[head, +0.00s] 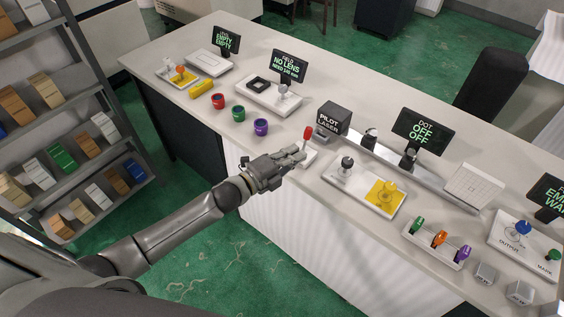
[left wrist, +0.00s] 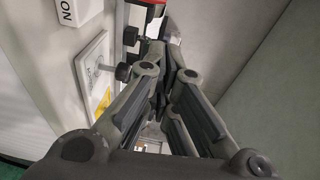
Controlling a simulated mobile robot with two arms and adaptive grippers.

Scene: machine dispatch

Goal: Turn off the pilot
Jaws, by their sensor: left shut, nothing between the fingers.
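The black box labelled PILOT LASER (head: 333,118) stands on the counter. A lever with a red handle (head: 308,133) stands upright on a small white base in front of it, near the counter's front edge. My left gripper (head: 297,155) is shut and empty, just in front of this lever; I cannot tell whether it touches it. In the left wrist view its closed fingers (left wrist: 158,65) fill the middle, with red parts beyond them partly hidden. The screen headed DOT (head: 420,131) reads OFF, OFF. My right gripper is not in view.
A white plate with a black-knobbed lever and yellow pad (head: 385,197) lies right of the gripper. Red, green and purple rings (head: 238,113) sit to the left. A rail with black mounts (head: 409,158) runs behind. A tray of coloured pieces (head: 432,247) is farther right.

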